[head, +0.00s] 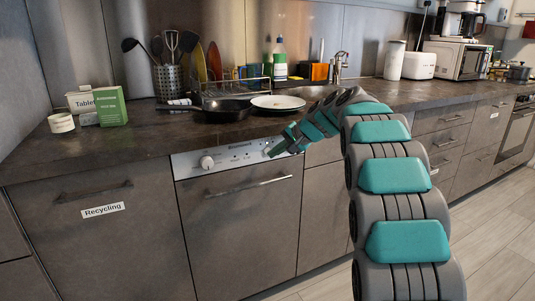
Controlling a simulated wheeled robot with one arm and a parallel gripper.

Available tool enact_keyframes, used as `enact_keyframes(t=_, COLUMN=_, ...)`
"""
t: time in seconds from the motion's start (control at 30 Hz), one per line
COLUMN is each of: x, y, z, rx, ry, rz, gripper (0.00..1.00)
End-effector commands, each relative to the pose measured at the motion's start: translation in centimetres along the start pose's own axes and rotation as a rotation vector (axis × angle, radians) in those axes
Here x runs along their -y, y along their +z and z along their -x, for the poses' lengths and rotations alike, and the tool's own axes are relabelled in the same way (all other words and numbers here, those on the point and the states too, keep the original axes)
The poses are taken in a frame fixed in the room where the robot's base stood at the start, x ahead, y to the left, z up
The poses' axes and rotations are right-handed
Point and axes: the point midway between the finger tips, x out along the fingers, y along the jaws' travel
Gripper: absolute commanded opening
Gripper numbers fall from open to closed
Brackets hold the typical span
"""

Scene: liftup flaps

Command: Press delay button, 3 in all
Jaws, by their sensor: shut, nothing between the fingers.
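A dishwasher control panel (225,160) runs along the top of a grey cabinet front under the counter. It has a round knob (206,162) at its left and several small dark buttons (236,158) toward the middle. Their labels are too small to read, so I cannot tell which is the delay button. My gripper (272,153) is shut and empty at the right part of the panel. It covers that part, and I cannot tell whether it touches.
A long handle (250,186) crosses the dishwasher door below the panel. On the counter (150,143) above stand a black pan (228,111), a white plate (278,102) and a green box (112,106). The floor is clear at the right.

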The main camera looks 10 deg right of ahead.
Motion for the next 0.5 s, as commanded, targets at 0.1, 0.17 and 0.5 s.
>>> enact_keyframes(t=0.1, x=-0.36, y=0.34, z=0.24, rx=0.001, ry=0.000, rz=0.000, gripper=0.00)
enact_keyframes(t=0.17, x=-0.42, y=0.39, z=0.32, rx=0.001, ry=0.001, rz=0.000, gripper=0.00)
enact_keyframes(t=0.5, x=-0.52, y=0.46, z=0.42, rx=0.002, ry=0.002, rz=0.000, gripper=0.00)
